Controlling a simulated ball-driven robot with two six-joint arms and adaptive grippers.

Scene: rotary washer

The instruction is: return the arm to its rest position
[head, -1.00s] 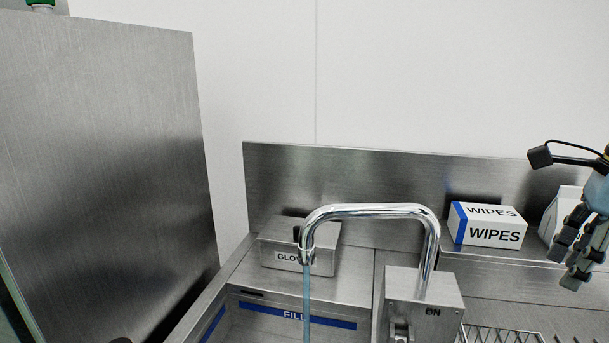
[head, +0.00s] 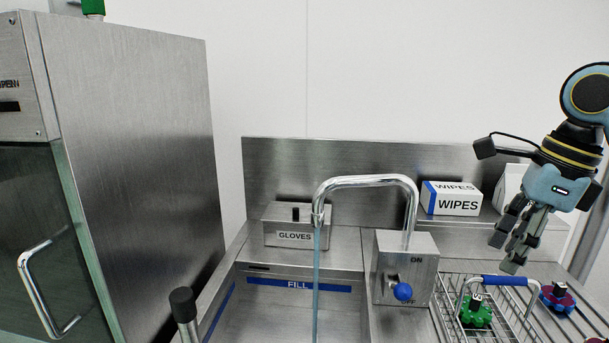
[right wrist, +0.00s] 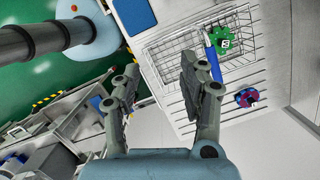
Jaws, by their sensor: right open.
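My right gripper (head: 518,240) hangs at the right of the head view with its fingers pointing down, above the drainboard. Its fingers are apart and empty, and the right wrist view shows the same open gripper (right wrist: 155,95). Below it are a wire basket (head: 447,305) with a blue handle (head: 503,281), a green valve wheel-like part (head: 474,312) in the basket, and a blue and red part (head: 557,298) beside it. The gripper touches none of these. My left gripper is not in view.
A faucet (head: 367,181) runs water into the basin marked FILL (head: 255,310). A control box with a blue knob (head: 402,292) stands beside it. A steel washer cabinet (head: 135,140) stands at left.

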